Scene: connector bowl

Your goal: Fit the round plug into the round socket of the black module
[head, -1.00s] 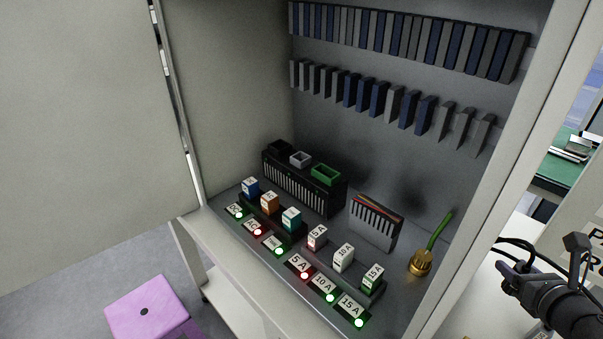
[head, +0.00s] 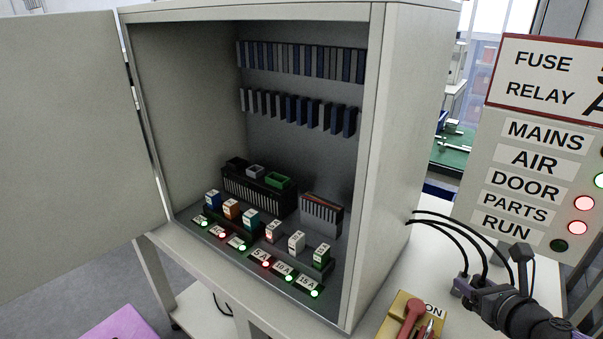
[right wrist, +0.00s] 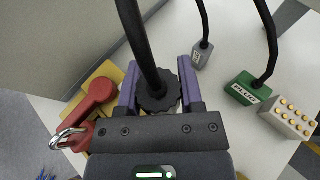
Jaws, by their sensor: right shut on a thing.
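The black module (head: 260,195) stands inside the open cabinet, with a black socket (head: 237,164), a grey socket (head: 255,171) and a green socket (head: 279,181) on top. The black one looks like the round socket, but its opening is too small to make out. My right gripper (head: 462,287) is outside the cabinet, right of its side wall. In the right wrist view, its purple fingers are shut on the round black plug (right wrist: 158,97), which has a ridged rim and a thick black cable. My left gripper is not in view.
A grey plug (right wrist: 202,55) and a green plug (right wrist: 250,90) lie on the white tabletop. A red-handled switch on a yellow box (head: 408,318) stands near the gripper. The cabinet's right wall (head: 405,150) lies between the gripper and the module. A labelled panel (head: 535,150) stands at right.

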